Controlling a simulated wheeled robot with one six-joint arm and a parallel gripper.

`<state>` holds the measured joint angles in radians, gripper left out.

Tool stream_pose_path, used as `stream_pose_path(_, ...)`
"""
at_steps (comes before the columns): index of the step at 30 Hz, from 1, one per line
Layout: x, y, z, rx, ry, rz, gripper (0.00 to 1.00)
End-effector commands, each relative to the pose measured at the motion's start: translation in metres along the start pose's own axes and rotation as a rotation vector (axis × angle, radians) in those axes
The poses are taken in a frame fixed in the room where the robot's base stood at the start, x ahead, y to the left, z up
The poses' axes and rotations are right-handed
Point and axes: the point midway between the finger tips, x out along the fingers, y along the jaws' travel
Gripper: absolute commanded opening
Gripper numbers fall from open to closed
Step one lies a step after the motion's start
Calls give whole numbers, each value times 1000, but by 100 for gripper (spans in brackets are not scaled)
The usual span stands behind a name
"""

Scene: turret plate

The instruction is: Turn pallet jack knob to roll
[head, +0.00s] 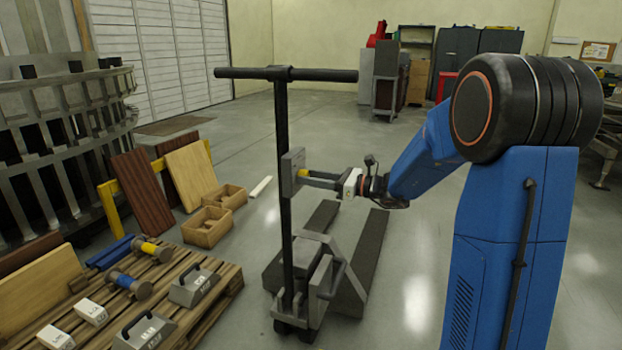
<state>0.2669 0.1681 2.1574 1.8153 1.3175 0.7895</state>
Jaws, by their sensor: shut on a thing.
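The pallet jack (318,255) stands in the middle of the head view, with a tall dark handle post (283,180) and a crossbar (235,73) on top. A grey plate (291,172) is fixed on the post at mid height. My gripper (308,178) reaches in from the right, level with the plate, and is shut on the knob. The fingers partly hide the knob. The knob's setting and any markings on the plate cannot be read from here.
A wooden pallet (205,300) with weights and tools lies at the lower left. Wooden boxes (208,227) and leaning boards (192,173) stand behind it. A large grey metal frame (60,125) fills the far left. The floor behind the jack is clear.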

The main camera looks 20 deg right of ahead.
Motion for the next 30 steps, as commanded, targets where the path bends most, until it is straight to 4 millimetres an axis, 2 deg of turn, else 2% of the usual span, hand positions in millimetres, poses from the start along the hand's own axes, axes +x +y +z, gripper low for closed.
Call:
stream_pose_path(18,0,2,0,-507,6,-1,13)
stream_pose_path(30,0,2,-1,-735,9,-1,13)
